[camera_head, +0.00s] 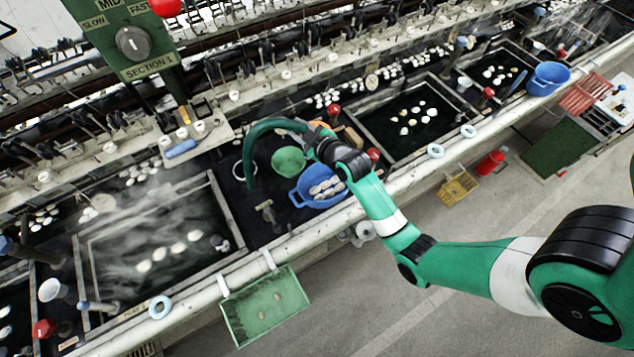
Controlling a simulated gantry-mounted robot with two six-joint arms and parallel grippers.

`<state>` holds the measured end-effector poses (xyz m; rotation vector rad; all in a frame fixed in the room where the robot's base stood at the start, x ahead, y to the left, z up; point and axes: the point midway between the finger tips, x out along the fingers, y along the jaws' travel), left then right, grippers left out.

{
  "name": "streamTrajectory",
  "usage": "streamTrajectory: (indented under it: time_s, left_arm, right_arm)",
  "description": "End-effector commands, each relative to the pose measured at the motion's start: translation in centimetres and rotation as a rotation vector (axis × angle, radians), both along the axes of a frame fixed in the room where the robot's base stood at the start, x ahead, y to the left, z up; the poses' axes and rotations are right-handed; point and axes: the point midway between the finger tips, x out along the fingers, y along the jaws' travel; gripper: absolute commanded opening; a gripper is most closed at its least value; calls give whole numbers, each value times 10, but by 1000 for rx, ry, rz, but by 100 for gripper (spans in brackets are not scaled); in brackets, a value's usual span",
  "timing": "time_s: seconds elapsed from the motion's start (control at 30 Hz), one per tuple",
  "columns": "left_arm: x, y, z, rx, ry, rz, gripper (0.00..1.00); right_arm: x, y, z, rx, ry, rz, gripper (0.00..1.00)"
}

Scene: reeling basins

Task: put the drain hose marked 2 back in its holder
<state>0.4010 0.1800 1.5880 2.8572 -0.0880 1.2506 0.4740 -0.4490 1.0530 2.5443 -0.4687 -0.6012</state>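A dark green hose (252,150) rises from the dark bench between two basins and arches to the right. Its far end meets my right gripper (312,137), and an orange part (318,126) shows there. I cannot read a number on the hose. My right arm comes in from the right, and its wrist hides the fingers, so I cannot tell whether they are closed on the hose. A pale ring (238,171) lies around or beside the hose's lower part; I cannot tell whether it is the holder. My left gripper is not in view.
A green tray (232,322) hangs off the front rail. A control post (140,62) stands upper left.

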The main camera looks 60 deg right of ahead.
Motion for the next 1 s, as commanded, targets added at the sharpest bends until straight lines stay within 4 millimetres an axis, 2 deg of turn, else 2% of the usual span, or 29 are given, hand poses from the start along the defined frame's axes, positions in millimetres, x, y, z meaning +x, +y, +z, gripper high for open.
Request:
streamTrajectory:
  time_s: [0.17,0.4,0.47,0.67,0.8,0.87,1.0]
  left_arm:
    - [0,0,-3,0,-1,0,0]
    - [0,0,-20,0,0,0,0]
    - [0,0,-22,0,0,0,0]
    - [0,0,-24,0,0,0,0]
    - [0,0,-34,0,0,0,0]
    - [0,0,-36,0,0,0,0]
    - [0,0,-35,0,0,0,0]
  right_arm:
    - [-2,-4,-4,0,-1,-9,0]
    - [-2,-3,-53,1,2,-8,0]
    - [-2,-3,-61,0,1,-8,0]
    - [-2,-3,-69,-1,-1,-7,0]
    - [-2,-3,-95,0,1,-7,0]
    - [-2,-3,-102,0,1,-7,0]
    - [-2,-3,-102,-2,-3,-7,0]
